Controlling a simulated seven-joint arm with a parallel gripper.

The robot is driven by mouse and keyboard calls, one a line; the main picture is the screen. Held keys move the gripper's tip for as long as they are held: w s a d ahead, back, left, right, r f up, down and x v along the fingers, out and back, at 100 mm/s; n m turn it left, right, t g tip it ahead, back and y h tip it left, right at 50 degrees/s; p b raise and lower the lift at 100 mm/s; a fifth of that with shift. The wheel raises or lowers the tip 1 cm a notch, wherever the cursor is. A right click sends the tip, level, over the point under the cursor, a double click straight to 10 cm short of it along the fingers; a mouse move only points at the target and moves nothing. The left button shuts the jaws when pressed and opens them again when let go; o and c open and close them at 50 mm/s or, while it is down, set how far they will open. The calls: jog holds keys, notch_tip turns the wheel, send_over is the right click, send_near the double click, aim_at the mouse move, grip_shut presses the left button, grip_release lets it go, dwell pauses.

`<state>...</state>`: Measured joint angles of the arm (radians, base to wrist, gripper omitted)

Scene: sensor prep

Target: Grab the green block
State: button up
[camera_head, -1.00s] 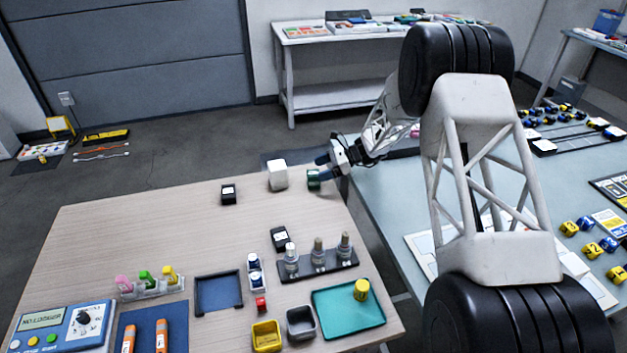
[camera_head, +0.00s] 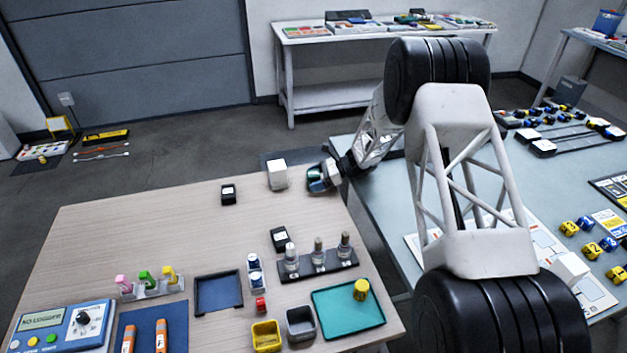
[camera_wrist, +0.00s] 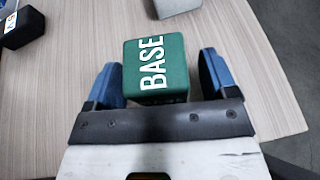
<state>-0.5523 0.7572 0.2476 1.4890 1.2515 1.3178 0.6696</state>
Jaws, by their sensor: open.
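The green block (camera_wrist: 157,67) has "BASE" in white letters and lies on the wooden table in the wrist view. My gripper (camera_wrist: 160,85) is open, with one blue finger on each side of the block and a small gap visible at both sides. In the head view, my gripper (camera_head: 319,178) is at the table's far right corner and mostly hides the block.
A white cube (camera_head: 278,175) stands just left of my gripper, and a black block (camera_head: 228,194) lies farther left. A black rack (camera_head: 318,264) with several bottles and a teal tray (camera_head: 348,309) are nearer. The table's right edge is close to my gripper.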

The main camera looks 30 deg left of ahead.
aim_at(309, 173)
dwell(0.5)
jog(key=c, duration=1)
jog(key=shift+c, duration=0.2)
jog(key=shift+r, duration=0.15)
jog(key=shift+r, duration=1.75)
jog(key=s+d, duration=0.3)
jog(key=s, duration=0.1)
jog(key=s+d+r, duration=0.1)
jog(key=s+d, duration=0.6)
jog(key=s, duration=0.1)
jog(key=shift+s+d+r, duration=0.1)
jog(key=shift+d+r, duration=0.05)
jog(key=shift+d, duration=0.05)
